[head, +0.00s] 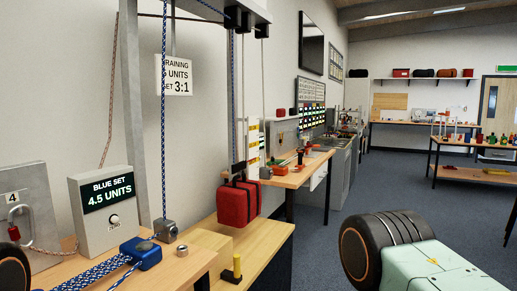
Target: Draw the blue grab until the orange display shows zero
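A blue block-like grab (141,253) sits on the wooden bench at the lower left, with blue-and-white rope (92,274) running from it to the lower left. A blue rope (164,110) hangs down to a grey block (166,230) on the bench. A red bag-like load (238,203) hangs below the overhead beam by its rope. Neither of my grippers is in view.
A grey panel marked 4 with a red padlock (14,232) stands at the left. A metal post (133,100) rises behind the display. A yellow peg (236,268) stands on the lower wooden shelf under the load.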

